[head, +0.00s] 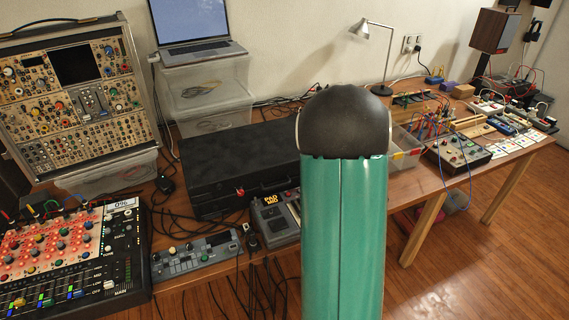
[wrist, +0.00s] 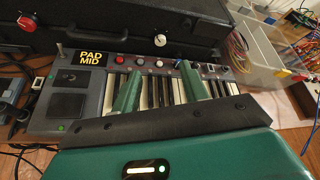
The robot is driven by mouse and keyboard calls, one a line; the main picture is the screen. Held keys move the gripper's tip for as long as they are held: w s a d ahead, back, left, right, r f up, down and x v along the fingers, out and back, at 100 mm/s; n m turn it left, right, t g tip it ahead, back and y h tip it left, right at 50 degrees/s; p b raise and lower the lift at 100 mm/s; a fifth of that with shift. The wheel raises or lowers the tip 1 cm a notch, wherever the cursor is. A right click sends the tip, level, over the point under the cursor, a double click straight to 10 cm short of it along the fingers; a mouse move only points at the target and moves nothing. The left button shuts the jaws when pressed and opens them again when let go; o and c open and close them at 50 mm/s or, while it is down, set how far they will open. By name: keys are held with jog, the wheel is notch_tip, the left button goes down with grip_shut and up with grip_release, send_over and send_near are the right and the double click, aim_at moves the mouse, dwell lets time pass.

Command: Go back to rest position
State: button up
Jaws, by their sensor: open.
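My gripper (wrist: 160,74) shows in the wrist view as two green fingers standing well apart, with nothing between them. It is over a small grey keyboard with a "PAD MID" label (wrist: 92,57); the fingers cover some of its keys. I cannot tell whether they touch the keys. In the head view my green arm with its black rounded top stands upright in the middle and hides the gripper. Part of the same keyboard (head: 270,218) shows just left of my arm.
A black case (head: 235,165) lies behind the keyboard. Left are a mixer (head: 125,255), a small synth (head: 195,258) and a modular rack (head: 75,90). A laptop (head: 195,30) stands on clear boxes. Right are a clear bin (head: 405,147), a lamp (head: 372,30) and cabled gear (head: 460,152). Floor is free front right.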

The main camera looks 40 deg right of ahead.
jog(key=shift+d, duration=0.1)
jog(key=w+a+r+n+y, duration=0.1)
jog(key=a+r+n+y, duration=0.35)
jog(key=a, duration=0.55)
jog(key=w+a+r+n+g+y, duration=0.1)
jog(key=a+r+n+y, duration=0.25)
jog(key=a+n, duration=0.4)
jog(key=w+a+r+n+y, duration=0.1)
jog(key=a+r+n+y, duration=0.35)
jog(key=a, duration=0.65)
jog(key=s+a+r+n+g, duration=0.4)
jog(key=s+a+n+g, duration=0.1)
jog(key=s+a+n, duration=0.45)
jog(key=s+d+r+n+h, duration=0.1)
jog(key=s+r+n+h, duration=0.2)
jog(key=s+n+h, duration=0.4)
jog(key=shift+s+d+n, duration=0.15)
jog(key=shift+s+n, duration=0.5)
jog(key=shift+n, duration=0.45)
